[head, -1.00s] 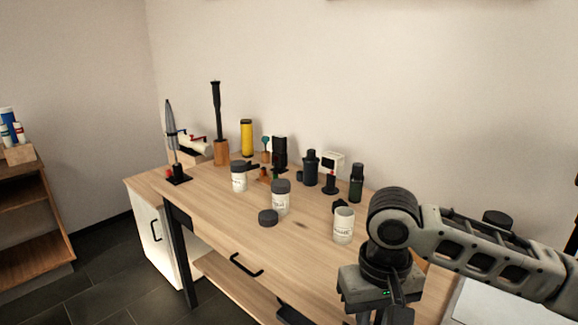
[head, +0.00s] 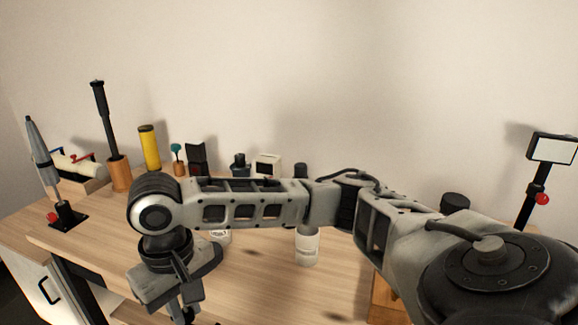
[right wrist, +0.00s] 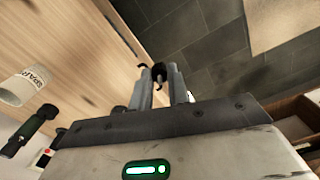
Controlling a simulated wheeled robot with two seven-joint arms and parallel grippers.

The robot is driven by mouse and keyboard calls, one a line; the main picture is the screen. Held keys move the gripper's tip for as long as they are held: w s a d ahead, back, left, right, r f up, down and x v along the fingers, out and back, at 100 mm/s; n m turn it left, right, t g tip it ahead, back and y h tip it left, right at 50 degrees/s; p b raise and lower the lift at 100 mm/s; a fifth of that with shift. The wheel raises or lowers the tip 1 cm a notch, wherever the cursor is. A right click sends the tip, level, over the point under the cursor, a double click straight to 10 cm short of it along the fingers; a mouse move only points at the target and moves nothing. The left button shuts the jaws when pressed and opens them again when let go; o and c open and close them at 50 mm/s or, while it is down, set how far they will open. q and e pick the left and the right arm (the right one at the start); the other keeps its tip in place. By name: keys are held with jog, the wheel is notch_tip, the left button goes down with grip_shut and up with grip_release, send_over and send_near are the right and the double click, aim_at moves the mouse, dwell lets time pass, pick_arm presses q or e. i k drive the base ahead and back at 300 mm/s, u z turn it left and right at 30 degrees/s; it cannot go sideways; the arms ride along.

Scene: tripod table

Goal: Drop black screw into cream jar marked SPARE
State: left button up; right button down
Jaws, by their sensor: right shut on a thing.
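My right gripper (right wrist: 158,78) is shut on the black screw (right wrist: 158,69), a small dark piece between the fingertips. In the head view the right gripper (head: 187,301) is at the lower left, to the left of that jar, its tips cut off or hidden. My left gripper is out of view.
Another jar (head: 221,237) is mostly hidden behind my right arm. A yellow cylinder (head: 149,148), a tall black tool in a wooden block (head: 119,174) and a grey pointed tool on a stand (head: 40,150) line the back left. Bare wooden tabletop (head: 262,283) lies between gripper and jar.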

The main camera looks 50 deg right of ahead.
aim_at(308, 263)
jog(key=z, duration=0.55)
jog(key=i, duration=0.8)
jog(key=z, duration=0.75)
